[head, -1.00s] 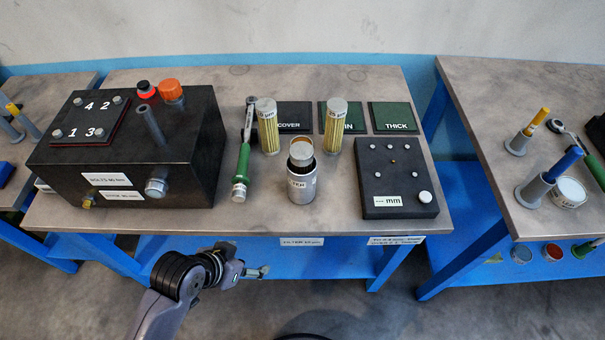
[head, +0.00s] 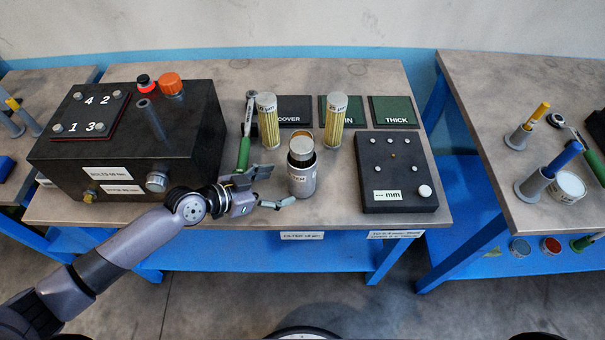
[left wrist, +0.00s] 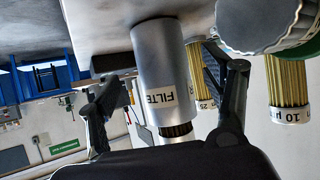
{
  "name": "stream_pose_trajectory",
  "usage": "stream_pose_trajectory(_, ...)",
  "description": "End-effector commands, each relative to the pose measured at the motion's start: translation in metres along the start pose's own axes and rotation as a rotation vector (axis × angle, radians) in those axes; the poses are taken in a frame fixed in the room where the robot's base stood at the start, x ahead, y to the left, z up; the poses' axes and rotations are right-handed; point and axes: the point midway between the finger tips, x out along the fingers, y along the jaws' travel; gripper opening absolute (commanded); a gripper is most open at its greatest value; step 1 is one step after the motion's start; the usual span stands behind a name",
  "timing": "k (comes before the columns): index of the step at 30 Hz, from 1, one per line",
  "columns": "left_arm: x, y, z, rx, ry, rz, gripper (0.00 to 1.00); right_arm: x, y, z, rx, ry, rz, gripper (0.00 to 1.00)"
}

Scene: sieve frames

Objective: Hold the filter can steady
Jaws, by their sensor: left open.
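The filter can (head: 302,181) is a silver cylinder with a white label, standing upright near the front edge of the table. A dark filter element with a tan top sits in its open mouth. In the left wrist view the can (left wrist: 158,65) appears upside down, between the two fingers. My left gripper (head: 270,187) is open just left of the can in the head view. In the left wrist view its black fingers (left wrist: 165,105) stand on either side of the can, and I cannot tell whether they touch it. My right gripper is not in view.
A green-handled wrench (head: 244,150) lies left of the can, close to my gripper. Two yellow filter cartridges (head: 268,125) (head: 335,125) stand behind it. A black block with pegs (head: 398,185) is at right; a big black box (head: 125,150) is at left.

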Motion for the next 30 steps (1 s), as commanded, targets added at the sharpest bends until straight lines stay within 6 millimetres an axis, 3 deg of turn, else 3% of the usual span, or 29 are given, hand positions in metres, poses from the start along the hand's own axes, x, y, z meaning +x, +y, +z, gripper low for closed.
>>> stream_pose_trajectory(9, 0.05, 0.001, 0.003, 0.001, 0.002, 0.001, 0.73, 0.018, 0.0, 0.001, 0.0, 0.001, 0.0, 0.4)
stream_pose_trajectory(15, 0.069, 0.001, 0.002, 0.001, 0.001, 0.001, 0.73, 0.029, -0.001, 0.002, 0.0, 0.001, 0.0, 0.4)
stream_pose_trajectory(30, 0.076, 0.001, 0.0, -0.001, -0.001, 0.001, 0.71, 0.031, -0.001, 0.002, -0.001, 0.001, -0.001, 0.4)
